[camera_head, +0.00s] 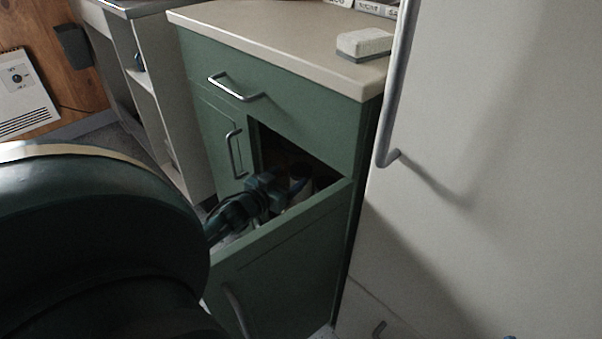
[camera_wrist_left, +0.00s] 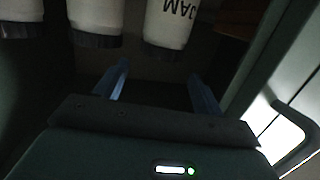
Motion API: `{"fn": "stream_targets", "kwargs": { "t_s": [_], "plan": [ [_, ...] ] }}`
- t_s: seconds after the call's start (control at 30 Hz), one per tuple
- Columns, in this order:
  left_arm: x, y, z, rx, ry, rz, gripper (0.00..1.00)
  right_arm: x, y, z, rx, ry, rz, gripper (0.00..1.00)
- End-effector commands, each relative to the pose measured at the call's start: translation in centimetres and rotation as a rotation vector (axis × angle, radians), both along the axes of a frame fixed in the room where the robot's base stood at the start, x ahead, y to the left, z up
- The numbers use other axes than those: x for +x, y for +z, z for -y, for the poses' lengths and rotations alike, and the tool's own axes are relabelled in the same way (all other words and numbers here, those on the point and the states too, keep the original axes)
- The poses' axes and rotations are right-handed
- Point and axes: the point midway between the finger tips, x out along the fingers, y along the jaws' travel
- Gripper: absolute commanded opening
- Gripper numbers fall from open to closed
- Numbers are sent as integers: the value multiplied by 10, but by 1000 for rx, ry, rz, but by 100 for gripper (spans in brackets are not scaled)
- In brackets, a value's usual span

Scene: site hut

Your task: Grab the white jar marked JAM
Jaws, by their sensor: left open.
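The white jar marked JAM (camera_wrist_left: 172,22) shows at the top of the left wrist view, upside down in the picture, with a dark lid and black letters. Its upper part is cut off by the frame. My left gripper (camera_wrist_left: 157,82) is open, its two fingers apart and pointing toward the jar, with nothing between them. In the head view my left gripper (camera_head: 280,187) reaches into the open green cabinet (camera_head: 300,105). A pale shape just beyond it is too dark and covered to identify.
Other white jars (camera_wrist_left: 95,14) stand beside the JAM jar. The open cabinet door (camera_head: 290,245) is close under my left arm. A white and grey block (camera_head: 364,44) lies on the worktop (camera_head: 280,30). A tall pale door with a long handle (camera_head: 398,90) stands at the right.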

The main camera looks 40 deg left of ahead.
Motion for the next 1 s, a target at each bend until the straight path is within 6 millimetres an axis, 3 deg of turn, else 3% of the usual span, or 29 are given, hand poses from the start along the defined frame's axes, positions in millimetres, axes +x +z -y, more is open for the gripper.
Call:
{"fn": "stream_targets", "kwargs": {
  "t_s": [0.23, 0.4, 0.67, 1.0],
  "plan": [
    [29, -19, -4, 1, 0, 2, 69, 1, -8, -4, 56, 21, 3, 36],
    [47, -19, -5, 2, -1, 1, 69, 1, -4, -5, 90, 32, 1, 36],
    [50, -17, -5, 0, 0, -1, 69, 0, 1, -6, 93, 39, 6, 36],
    [50, -18, -5, 0, -1, -1, 43, 0, 0, -6, 88, 41, 5, 36]
  ]
}}
